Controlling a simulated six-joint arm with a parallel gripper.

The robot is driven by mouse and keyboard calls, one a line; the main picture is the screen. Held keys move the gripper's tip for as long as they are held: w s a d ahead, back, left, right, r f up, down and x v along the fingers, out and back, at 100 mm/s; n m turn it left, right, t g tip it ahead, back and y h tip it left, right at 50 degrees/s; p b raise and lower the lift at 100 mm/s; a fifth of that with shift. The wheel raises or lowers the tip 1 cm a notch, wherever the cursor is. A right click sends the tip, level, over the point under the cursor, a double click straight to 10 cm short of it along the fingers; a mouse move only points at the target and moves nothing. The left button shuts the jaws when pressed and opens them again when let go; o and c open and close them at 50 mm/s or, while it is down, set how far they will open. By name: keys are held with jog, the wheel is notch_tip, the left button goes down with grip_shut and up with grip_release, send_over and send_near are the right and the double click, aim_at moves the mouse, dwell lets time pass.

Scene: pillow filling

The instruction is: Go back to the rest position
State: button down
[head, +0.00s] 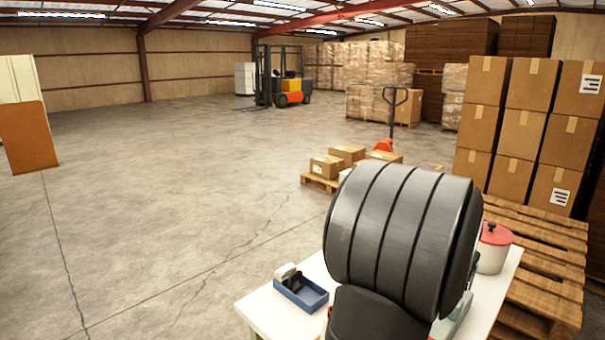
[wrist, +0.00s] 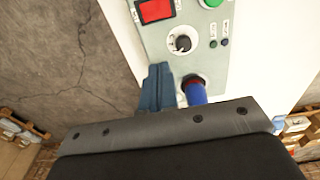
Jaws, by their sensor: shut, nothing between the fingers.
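In the wrist view, my gripper (wrist: 158,72) reaches out past its dark body as a blue-grey pair of fingers. It is shut with nothing between the fingers. It is in front of a pale control panel (wrist: 159,38) on the white table. A short blue tube (wrist: 195,92) with a dark red ring is just to the right of the fingers, and I see a gap between them. In the head view my own arm fills the lower middle and hides the gripper and most of the panel.
The panel carries a red screen (wrist: 156,10), a black knob (wrist: 182,43) and a green button (wrist: 210,3). On the white table (head: 262,314) are a blue tray (head: 301,294) and a pot with a red lid (head: 494,250). Stacked boxes (head: 515,130) stand at right; open floor lies left.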

jog(key=w+d+r+t+h, duration=0.1)
jog(key=w+d+r, duration=0.2)
jog(key=w+r, duration=0.3)
jog(key=w+d+r+t+h, duration=0.1)
jog(key=w+d+r, duration=0.2)
jog(key=w+r, duration=0.3)
jog(key=shift+w, duration=0.7)
